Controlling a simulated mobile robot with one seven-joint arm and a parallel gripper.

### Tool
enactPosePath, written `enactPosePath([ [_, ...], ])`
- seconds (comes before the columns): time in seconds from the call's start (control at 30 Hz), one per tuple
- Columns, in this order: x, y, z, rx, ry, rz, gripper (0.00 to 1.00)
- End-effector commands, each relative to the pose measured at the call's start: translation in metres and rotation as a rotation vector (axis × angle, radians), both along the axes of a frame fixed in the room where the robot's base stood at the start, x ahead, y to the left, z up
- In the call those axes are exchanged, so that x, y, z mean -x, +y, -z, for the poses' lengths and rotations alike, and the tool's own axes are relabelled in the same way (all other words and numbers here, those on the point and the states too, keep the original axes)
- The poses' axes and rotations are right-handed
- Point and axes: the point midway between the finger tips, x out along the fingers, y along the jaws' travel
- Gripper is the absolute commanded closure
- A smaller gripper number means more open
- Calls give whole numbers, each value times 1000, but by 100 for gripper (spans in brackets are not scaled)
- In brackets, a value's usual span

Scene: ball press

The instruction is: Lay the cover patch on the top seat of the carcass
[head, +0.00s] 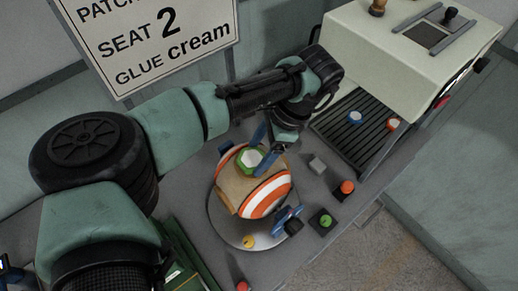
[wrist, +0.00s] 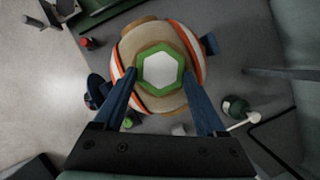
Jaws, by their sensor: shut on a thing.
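The carcass (head: 230,186) is a tan ball with orange and white striped panels, held on a round grey plate (head: 228,226). It also fills the upper middle of the wrist view (wrist: 131,45). The cover patch (head: 246,158) is a hexagon with a green rim and a white middle, seen face-on in the wrist view (wrist: 161,70). My gripper (wrist: 160,75) has its two blue fingers shut on opposite sides of the patch, over the top of the carcass. In the head view my gripper (head: 262,150) is above the ball. The seat is hidden under the patch; I cannot tell whether they touch.
A sign (head: 150,40) reads seat 2, glue cream. Blue clamps (head: 289,214) flank the ball. An orange-topped item (head: 346,187), a green-topped block (head: 324,221) and a grey block (head: 317,164) stand right of it. A cream machine (head: 400,60) with a slatted tray stands at the back right.

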Motion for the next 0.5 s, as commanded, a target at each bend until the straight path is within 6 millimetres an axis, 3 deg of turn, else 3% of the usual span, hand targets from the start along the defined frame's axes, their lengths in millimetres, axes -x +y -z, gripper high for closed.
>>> enactPosePath([
  [0.03, 0, 0, 2, 0, 1, 0, 79],
  [0.07, 0, 0, 2, 0, 1, 0, 25],
  [0.2, 0, 0, 2, 0, 0, 0, 0],
  [0.5, 0, 0, -2, -1, 0, 0, 0],
])
